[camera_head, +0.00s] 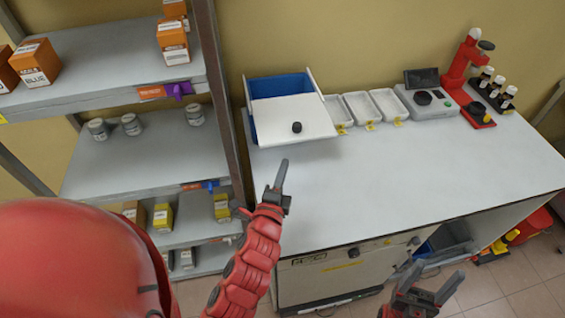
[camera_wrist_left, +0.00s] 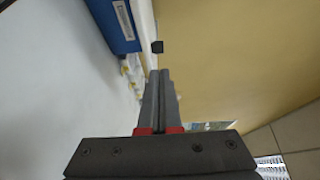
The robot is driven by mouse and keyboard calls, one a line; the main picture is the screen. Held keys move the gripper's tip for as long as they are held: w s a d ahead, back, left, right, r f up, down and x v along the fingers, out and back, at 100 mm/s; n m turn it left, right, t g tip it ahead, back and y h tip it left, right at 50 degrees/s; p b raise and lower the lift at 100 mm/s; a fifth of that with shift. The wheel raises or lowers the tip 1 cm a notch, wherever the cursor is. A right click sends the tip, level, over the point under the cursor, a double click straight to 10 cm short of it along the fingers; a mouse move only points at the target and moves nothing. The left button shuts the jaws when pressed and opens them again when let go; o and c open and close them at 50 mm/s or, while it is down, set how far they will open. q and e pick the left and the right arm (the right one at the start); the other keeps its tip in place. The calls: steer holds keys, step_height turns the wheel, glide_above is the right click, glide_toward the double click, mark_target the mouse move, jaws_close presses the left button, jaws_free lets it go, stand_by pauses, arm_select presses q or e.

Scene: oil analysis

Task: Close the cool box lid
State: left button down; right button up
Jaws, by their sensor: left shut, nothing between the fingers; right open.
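The cool box (camera_head: 253,130) is blue with a white lid (camera_head: 280,122) and stands at the back left of the white table. The lid is open, tilted out toward the front, with a black knob (camera_head: 297,127) on it. My right gripper (camera_head: 433,279) is open and empty at the front right, beyond the table's front edge.
White trays (camera_head: 362,108) with yellow tags stand right of the cool box. A grey device (camera_head: 425,100) and a red stand (camera_head: 466,72) with bottles are further right. A shelf (camera_head: 140,160) with boxes and tins is at left. The table's middle is clear.

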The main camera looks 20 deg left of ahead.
mark_target(281, 107)
arm_select(q)
steer(key=w+p, duration=0.1)
steer(key=w, duration=0.2)
steer(key=w+a+p, duration=0.1)
steer(key=w+p, duration=0.1)
steer(key=w, duration=0.2)
steer(key=w+p, duration=0.1)
steer(key=w, duration=0.2)
steer(key=shift+w+a+p, duration=0.25)
steer(key=shift+p, duration=0.1)
steer(key=shift+w+a+f+p, duration=0.1)
steer(key=shift+w+f+p, duration=0.2)
steer(key=shift+w, duration=0.45)
steer(key=w+a, duration=0.2)
steer(key=w, duration=0.2)
steer(key=w+a+b, duration=0.1)
steer(key=w+a, duration=0.2)
steer(key=w, duration=0.1)
steer(key=w+a, duration=0.3)
steer(key=w, duration=0.1)
steer(key=shift+r, duration=0.15)
steer(key=shift+w+a, duration=0.4)
steer(key=shift+w, duration=0.1)
steer(key=shift+a+r, duration=0.1)
steer(key=shift+r, duration=0.15)
